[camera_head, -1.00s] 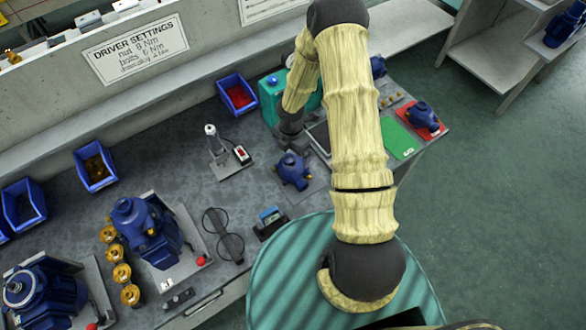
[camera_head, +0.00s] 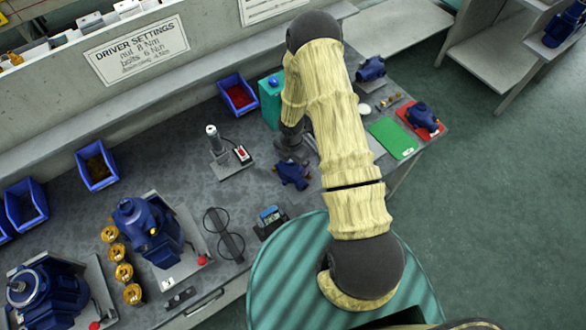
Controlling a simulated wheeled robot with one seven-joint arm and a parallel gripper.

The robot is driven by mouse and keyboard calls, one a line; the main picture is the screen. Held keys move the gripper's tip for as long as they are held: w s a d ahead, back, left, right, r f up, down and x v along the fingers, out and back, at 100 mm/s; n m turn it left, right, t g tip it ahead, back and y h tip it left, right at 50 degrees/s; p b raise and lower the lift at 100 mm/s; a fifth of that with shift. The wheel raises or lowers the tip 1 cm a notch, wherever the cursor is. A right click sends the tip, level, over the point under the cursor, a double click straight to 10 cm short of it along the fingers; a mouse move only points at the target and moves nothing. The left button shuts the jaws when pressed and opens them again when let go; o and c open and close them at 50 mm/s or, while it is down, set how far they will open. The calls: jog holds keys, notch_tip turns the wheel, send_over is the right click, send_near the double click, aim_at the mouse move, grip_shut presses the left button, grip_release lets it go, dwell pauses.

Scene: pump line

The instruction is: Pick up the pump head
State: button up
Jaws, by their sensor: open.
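A blue part with brass fittings, which looks like the pump head (camera_head: 294,175), lies on the grey bench in the middle of the view. My gripper (camera_head: 291,158) is right above it and hides its top edge. The jaws are open, with nothing held; the fingers are small and dark here, and I cannot tell whether they touch the part. A similar blue part (camera_head: 423,117) sits on a red mat at the right, and another blue part (camera_head: 372,68) stands further back.
A green mat (camera_head: 391,138) lies right of my arm. Blue bins (camera_head: 237,95) stand along the back and left. A small upright tool stand (camera_head: 216,145) is left of my gripper. Blue pumps (camera_head: 147,232), brass parts (camera_head: 123,272) and black rings (camera_head: 224,236) fill the front left.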

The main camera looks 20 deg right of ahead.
aim_at(291, 161)
jog(key=c, duration=1)
jog(key=shift+r, duration=0.15)
notch_tip(291, 161, up, 10)
jog(key=shift+f, duration=0.1)
dwell(0.4)
